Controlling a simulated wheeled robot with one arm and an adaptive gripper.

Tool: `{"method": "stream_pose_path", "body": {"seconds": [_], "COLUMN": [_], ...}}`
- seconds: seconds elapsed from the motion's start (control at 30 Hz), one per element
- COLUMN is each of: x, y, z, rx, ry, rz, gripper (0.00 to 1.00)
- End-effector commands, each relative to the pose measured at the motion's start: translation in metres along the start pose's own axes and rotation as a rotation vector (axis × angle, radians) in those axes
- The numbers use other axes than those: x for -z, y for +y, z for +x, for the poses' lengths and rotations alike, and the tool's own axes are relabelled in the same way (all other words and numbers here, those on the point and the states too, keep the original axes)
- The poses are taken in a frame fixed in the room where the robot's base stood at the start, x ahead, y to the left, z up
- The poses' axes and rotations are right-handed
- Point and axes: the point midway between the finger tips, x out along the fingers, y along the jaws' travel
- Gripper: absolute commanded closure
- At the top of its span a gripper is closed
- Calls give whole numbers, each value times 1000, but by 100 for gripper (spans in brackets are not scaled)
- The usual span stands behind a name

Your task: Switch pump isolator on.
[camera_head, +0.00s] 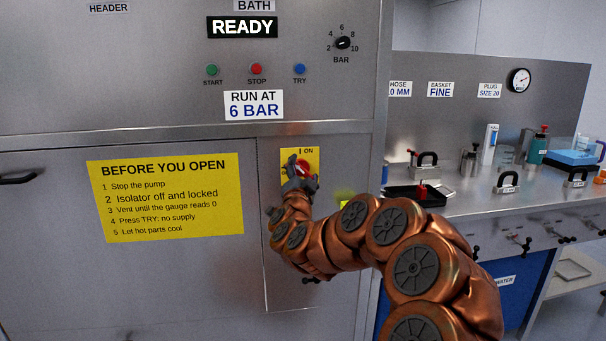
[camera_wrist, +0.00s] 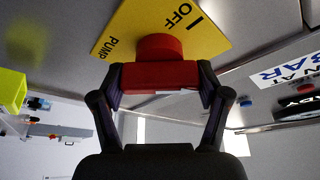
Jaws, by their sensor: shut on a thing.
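In the wrist view the red handle (camera_wrist: 160,76) stands out from the yellow plate (camera_wrist: 205,38), which carries "OFF" and "PUMP". My gripper (camera_head: 300,169) is at the handle. In the wrist view my gripper's two fingers (camera_wrist: 160,80) are closed on opposite ends of the red handle bar. I cannot tell which mark the handle points to.
A yellow "Before you open" sign (camera_head: 165,197) is left of the isolator. Above are the READY display (camera_head: 242,26), a BAR knob (camera_head: 343,43) and START, STOP and TRY buttons. A bench (camera_head: 470,205) with a black tray (camera_head: 415,196) and padlocks is to the right.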

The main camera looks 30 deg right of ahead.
Motion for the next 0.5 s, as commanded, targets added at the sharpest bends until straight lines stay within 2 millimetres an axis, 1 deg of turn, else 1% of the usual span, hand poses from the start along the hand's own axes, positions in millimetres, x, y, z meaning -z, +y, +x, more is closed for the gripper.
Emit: {"method": "stream_pose_path", "body": {"seconds": [0.2, 0.5], "x": [0, -1], "y": [-2, 0], "z": [0, 0], "rx": [-78, -184], "ry": [-1, -3], "rz": [196, 444], "gripper": [60, 60]}}
